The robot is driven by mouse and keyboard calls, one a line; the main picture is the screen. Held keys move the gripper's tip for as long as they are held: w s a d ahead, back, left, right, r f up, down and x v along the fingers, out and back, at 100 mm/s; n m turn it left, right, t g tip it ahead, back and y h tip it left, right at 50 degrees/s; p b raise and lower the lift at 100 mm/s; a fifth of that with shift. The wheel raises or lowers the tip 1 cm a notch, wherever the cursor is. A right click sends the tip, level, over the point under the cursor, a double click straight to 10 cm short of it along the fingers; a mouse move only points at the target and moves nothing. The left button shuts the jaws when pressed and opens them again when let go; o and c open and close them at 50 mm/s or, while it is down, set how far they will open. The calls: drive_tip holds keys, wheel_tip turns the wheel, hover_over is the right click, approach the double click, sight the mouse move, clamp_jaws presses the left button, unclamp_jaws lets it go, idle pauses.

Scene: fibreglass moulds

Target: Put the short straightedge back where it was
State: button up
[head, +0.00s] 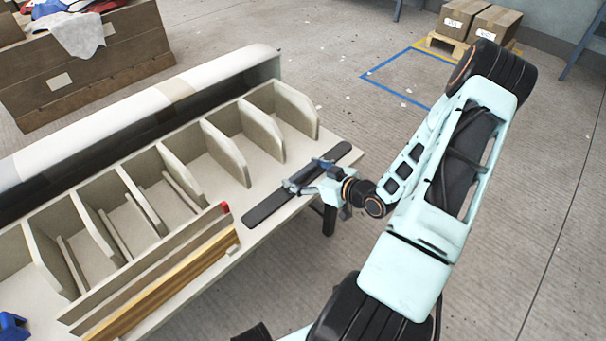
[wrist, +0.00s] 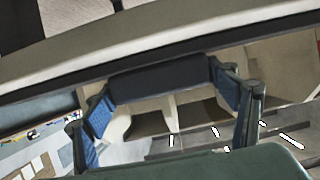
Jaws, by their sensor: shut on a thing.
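A short dark straightedge (head: 268,207) with rounded ends is in my gripper (head: 311,177). In the head view it lies flat over the bare front strip of the pale bench (head: 252,240), along the front edge and right of the long boards. I cannot tell whether it touches the bench top. The wrist view shows the dark straightedge (wrist: 160,80) between the blue pads of my gripper (wrist: 162,103), which are closed on its two sides. My fingers hide its middle in the head view.
Upright dividers (head: 226,150) form a row of compartments behind it, some holding thin slats. Long boards (head: 150,262), one with a red end, lie to the left. A long white roll (head: 120,105) runs along the back.

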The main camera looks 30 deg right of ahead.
drive_tip(key=o, duration=1.5)
drive_tip(key=shift+o, duration=0.2)
drive_tip(key=shift+r, duration=0.1)
drive_tip(key=shift+s+d+r, duration=0.15)
drive_tip(key=shift+s+r, duration=0.05)
drive_tip(key=shift+s, duration=0.1)
drive_tip(key=p+v, duration=0.3)
drive_tip(key=v, duration=0.8)
drive_tip(key=shift+s, duration=0.2)
drive_tip(key=shift+f, duration=0.1)
